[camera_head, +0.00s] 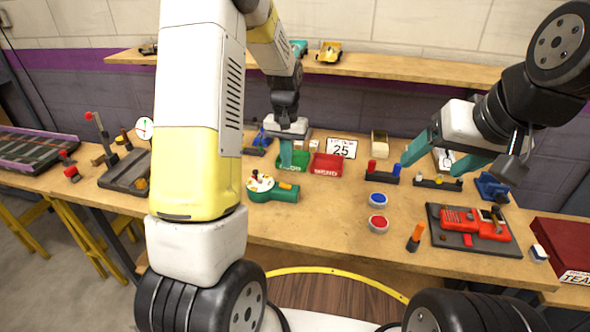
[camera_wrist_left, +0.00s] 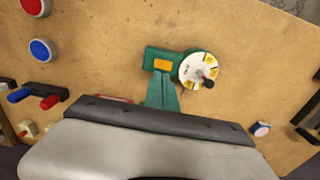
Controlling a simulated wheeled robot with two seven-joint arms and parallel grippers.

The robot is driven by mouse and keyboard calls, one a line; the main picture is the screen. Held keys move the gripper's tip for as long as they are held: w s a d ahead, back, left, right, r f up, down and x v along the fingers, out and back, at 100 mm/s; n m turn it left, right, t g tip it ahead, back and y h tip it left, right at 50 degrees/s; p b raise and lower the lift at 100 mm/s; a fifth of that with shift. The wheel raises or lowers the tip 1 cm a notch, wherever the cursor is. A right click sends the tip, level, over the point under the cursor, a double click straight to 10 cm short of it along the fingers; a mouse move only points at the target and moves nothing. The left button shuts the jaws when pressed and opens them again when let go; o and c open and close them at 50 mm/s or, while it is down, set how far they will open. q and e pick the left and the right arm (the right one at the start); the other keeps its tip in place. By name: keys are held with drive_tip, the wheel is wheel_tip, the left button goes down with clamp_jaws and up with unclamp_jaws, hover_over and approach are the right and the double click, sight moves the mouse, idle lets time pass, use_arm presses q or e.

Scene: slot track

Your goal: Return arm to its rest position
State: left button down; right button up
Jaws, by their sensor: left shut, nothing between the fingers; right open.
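My left gripper (camera_head: 286,163) hangs over the back middle of the workbench (camera_head: 330,215), in front of the green bin (camera_head: 296,158). Its teal fingers point down and are shut with nothing between them. In the left wrist view the closed fingers (camera_wrist_left: 162,95) appear just beside the green device with a white dial (camera_wrist_left: 172,65); whether they touch it I cannot tell. In the head view that device (camera_head: 272,190) lies on the bench below the gripper. My right gripper (camera_head: 432,166) is open and empty, its teal fingers spread above the bench's right side.
A red bin (camera_head: 327,166) and a "25" sign (camera_head: 342,148) stand at the back. A shelf (camera_head: 390,66) runs behind. The bench's front middle is clear.

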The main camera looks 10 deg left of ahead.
use_arm(q)
drive_tip(key=s+d+r+t+h, duration=0.2)
drive_tip(key=s+r+t, duration=0.4)
drive_tip(key=s+r, duration=1.4)
drive_tip(key=s, duration=0.4)
drive_tip(key=shift+s, duration=0.15)
